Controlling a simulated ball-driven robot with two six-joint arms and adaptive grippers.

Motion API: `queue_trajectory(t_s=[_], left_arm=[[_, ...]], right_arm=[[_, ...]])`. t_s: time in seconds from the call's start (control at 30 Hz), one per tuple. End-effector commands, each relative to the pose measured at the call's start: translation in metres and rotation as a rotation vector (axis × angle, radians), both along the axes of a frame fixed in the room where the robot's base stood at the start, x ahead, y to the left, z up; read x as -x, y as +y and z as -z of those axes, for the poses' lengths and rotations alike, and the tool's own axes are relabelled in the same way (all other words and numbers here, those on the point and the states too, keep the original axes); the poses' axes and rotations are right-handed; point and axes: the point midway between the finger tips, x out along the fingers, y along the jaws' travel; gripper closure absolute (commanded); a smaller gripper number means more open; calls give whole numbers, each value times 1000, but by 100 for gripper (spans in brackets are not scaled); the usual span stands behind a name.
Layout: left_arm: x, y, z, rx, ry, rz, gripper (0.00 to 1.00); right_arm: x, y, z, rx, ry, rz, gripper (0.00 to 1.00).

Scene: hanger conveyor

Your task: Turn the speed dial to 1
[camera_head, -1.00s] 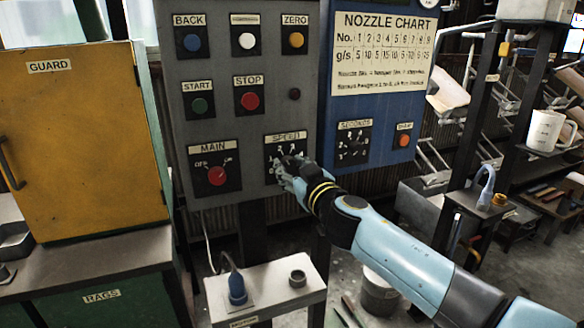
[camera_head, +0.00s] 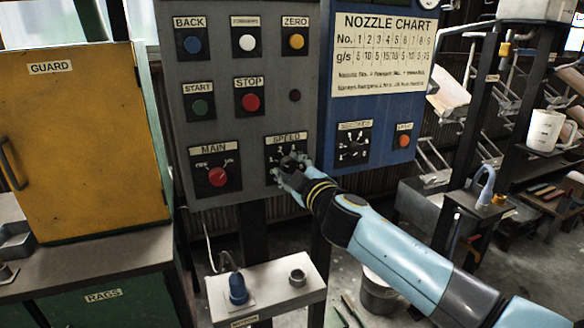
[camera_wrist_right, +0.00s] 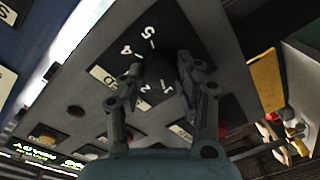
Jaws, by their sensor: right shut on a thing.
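The speed dial (camera_head: 279,141) sits on a black plate at the lower right of the grey control panel, under a SPEED label. My right gripper (camera_head: 290,163) is at this plate and covers most of the knob and some of the numbers. In the right wrist view the dark knob (camera_wrist_right: 160,73) is between the two fingers of my right gripper (camera_wrist_right: 157,85), which is shut on it. Numbers 1, 2, 4 and 5 show around the knob on the plate. The direction of its pointer cannot be made out. My left gripper is not in view.
The red MAIN switch (camera_head: 217,176) is left of the dial. START (camera_head: 200,107) and STOP (camera_head: 250,102) buttons are above. A blue panel (camera_head: 400,120) with a SECONDS dial (camera_head: 352,146) is to the right. A small table (camera_head: 270,288) stands below.

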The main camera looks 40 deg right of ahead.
Motion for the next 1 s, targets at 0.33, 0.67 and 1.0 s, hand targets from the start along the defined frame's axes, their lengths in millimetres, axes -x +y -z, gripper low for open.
queue_trajectory(t_s=[0.33, 0.67, 1.0], left_arm=[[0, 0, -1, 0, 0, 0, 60], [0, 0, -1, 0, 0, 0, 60], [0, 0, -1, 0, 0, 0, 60]], right_arm=[[0, 0, 1, 47, 13, -1, 99], [0, 1, 1, 47, 13, -1, 61], [0, 0, 0, 48, 12, 0, 43]])
